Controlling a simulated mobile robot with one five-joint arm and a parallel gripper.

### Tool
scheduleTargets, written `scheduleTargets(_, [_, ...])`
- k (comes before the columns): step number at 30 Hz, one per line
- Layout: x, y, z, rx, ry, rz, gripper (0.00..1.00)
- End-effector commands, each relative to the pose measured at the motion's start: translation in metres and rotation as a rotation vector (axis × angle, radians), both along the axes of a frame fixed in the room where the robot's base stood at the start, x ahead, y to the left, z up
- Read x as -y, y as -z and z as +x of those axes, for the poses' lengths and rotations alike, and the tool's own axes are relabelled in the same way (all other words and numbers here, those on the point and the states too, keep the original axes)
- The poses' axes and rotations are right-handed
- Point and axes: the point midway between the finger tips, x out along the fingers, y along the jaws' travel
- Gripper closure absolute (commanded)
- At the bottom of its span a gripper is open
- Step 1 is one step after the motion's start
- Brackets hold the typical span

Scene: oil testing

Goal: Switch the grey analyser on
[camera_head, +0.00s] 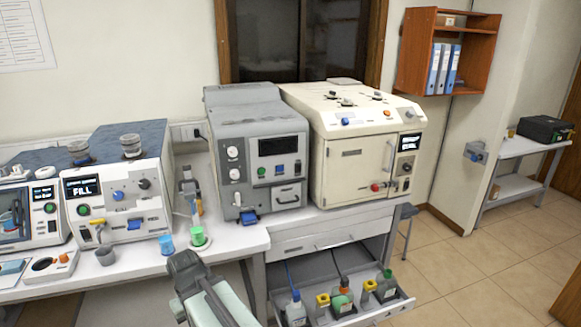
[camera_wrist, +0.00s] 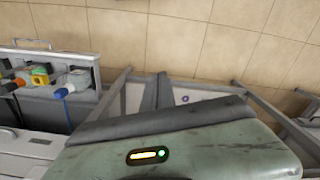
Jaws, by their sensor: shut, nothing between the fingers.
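The grey analyser (camera_head: 255,108) stands on the bench near the middle of the head view. Its screen (camera_head: 279,146) is dark. Small buttons, one of them blue (camera_head: 261,171), sit below the screen. White knobs (camera_head: 232,152) run down its left front. A small drawer with a handle (camera_head: 288,196) is at its lower right, and a blue part (camera_head: 249,217) is at its foot. My arm rises at the bottom of the head view, in front of the bench and well short of the analyser.
A white machine with a lit screen (camera_head: 83,187) stands left, and a cream machine (camera_head: 365,160) stands close at right. Cups, one green (camera_head: 198,236), stand before the analyser's left. An open drawer (camera_head: 383,308) with bottles juts out below; it also shows in the wrist view (camera_wrist: 88,108).

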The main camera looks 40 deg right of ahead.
Motion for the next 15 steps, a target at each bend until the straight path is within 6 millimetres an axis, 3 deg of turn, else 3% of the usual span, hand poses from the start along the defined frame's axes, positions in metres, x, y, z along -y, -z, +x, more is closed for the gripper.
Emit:
scheduleTargets(11, [0.001, 0.001, 0.003, 0.014, 0.01, 0.024, 1.0])
scheduleTargets(14, [0.01, 0.001, 0.023, 0.1, 0.069, 0.153, 1.0])
scheduleTargets(15, [0.017, -0.003, 0.038, 0.167, 0.118, 0.242, 1.0])
